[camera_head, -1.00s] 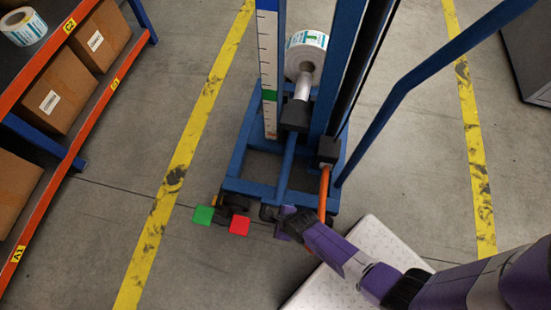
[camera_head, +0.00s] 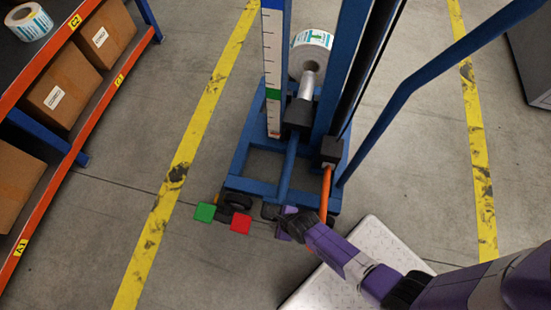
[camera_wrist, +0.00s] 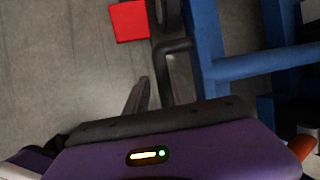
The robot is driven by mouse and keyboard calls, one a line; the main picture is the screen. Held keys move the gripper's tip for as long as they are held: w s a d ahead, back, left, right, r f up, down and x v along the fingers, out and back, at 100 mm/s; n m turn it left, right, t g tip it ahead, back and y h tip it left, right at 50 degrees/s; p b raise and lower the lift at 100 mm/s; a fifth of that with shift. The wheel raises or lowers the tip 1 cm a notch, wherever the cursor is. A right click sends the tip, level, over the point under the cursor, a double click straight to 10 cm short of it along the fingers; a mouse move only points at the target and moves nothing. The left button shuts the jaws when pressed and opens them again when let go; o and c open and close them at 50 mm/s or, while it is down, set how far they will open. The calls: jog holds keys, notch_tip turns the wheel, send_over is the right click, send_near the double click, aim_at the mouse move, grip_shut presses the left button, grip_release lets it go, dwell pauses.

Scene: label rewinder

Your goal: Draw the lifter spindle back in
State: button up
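The blue lifter (camera_head: 238,160) stands ahead with its mast and a scale strip. Its grey spindle (camera_head: 306,86) sticks out of a black block (camera_head: 297,116) and bears a white label roll (camera_head: 311,55) at its far end. A green pedal (camera_head: 204,212) and a red pedal (camera_head: 240,222) sit low at the base; the red one also shows in the wrist view (camera_wrist: 130,20). My gripper (camera_head: 281,217) is low at the near end of the base, right of the red pedal. In the wrist view its fingers (camera_wrist: 160,88) are apart, with a black bent bar (camera_wrist: 169,70) between them.
An orange handle (camera_head: 326,195) hangs from a black block right of my gripper. A white textured platform (camera_head: 350,265) lies close by. A shelf (camera_head: 60,175) with boxes stands at the left. Yellow lines (camera_head: 180,165) mark the floor, which is open left of the lifter.

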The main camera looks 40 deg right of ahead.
jog(key=p+v, duration=0.3)
jog(key=v, duration=0.4)
jog(key=shift+r+p, duration=0.35)
jog(key=shift+s, duration=0.1)
